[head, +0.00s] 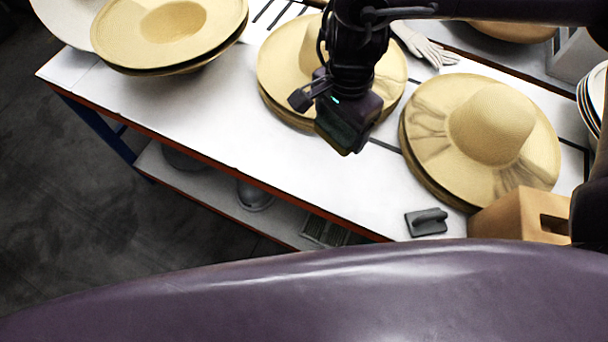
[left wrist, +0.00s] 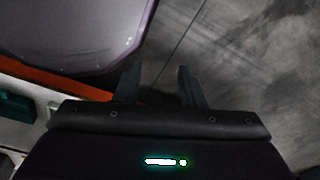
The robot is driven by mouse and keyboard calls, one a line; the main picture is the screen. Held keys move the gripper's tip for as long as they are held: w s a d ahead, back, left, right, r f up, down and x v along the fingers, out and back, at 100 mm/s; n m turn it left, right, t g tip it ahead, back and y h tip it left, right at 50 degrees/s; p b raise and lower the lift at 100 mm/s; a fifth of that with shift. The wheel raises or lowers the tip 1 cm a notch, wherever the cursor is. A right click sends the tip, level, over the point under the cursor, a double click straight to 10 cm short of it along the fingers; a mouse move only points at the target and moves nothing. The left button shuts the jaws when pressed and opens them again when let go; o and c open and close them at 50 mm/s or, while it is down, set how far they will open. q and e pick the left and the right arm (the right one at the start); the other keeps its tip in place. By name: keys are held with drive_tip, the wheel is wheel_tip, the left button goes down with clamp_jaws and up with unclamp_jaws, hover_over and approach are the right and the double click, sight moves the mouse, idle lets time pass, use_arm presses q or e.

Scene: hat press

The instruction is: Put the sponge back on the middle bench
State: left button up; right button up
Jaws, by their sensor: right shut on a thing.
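My right gripper (head: 343,128) hangs over the bench (head: 250,135), in front of the middle straw hat stack (head: 280,62). It is shut on a small dark block, which I take to be the sponge; the wrist and gripper body hide most of it. Its fingertips do not show clearly, and I cannot tell whether the block touches the bench. My left gripper (left wrist: 158,84) shows in the left wrist view, its two fingers apart and nothing between them. It is over the floor beside the bench's red-orange edge.
A straw hat stack (head: 480,130) stands at the right, and upturned hats (head: 170,22) at the far left. A grey handled tool (head: 427,222) and a tan box (head: 515,215) sit near the front edge. A white glove (head: 425,45) lies behind. The bench's left-middle is clear.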

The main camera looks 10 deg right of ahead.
wheel_tip(320, 180, down, 7)
drive_tip(key=d, duration=0.1)
hover_over(333, 182)
wheel_tip(333, 182, down, 8)
drive_tip(key=shift+f, duration=0.95)
wheel_tip(333, 182, down, 3)
drive_tip(key=shift+r, duration=0.1)
use_arm(q)
drive_tip(key=shift+s+d+r, duration=0.15)
drive_tip(key=shift+d+r, duration=0.05)
drive_tip(key=shift+d, duration=0.45)
